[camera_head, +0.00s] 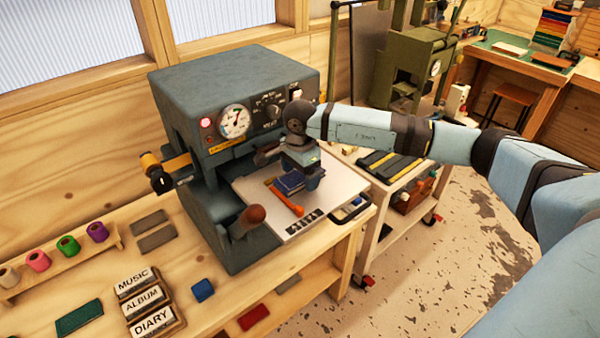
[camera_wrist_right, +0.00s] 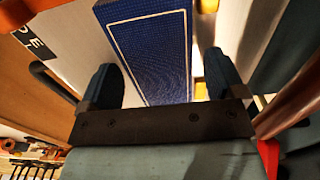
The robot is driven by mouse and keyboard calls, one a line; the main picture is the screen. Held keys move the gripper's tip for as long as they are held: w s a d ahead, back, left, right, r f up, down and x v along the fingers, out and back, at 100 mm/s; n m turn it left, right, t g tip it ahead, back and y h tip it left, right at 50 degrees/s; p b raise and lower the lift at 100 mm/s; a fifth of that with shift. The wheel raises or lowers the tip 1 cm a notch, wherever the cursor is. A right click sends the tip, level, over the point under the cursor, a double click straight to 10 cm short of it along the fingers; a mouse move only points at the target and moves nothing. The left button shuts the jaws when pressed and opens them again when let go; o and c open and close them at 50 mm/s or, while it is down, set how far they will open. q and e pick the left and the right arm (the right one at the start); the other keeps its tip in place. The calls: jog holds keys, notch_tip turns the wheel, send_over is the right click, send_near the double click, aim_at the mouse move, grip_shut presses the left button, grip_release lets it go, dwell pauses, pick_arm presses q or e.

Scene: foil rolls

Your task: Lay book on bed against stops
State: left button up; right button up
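The blue book (camera_head: 290,183) lies flat on or just over the pale bed (camera_head: 343,181) of the grey-green press, partly hidden by my right gripper (camera_head: 303,176). In the right wrist view the book (camera_wrist_right: 155,45) shows a blue cover with a cream border line. It lies between the two dark fingers of my right gripper (camera_wrist_right: 163,80), which are spread apart. Whether the book touches any stops is hidden. My left gripper is not in view.
The press (camera_head: 235,85) has a gauge and a brown-knobbed lever (camera_head: 252,215). An orange-red bar (camera_head: 287,200) lies beside the book. Colored foil rolls (camera_head: 68,245), labelled blocks (camera_head: 142,300) and a blue block (camera_head: 202,290) sit on the wooden bench. A cart (camera_head: 392,200) stands to the right.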

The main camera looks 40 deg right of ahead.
aim_at(300, 175)
jog(key=shift+r, duration=0.4)
notch_tip(300, 175, up, 12)
jog(key=b, duration=0.2)
jog(key=shift+f+b, duration=0.2)
jog(key=shift+b, duration=0.1)
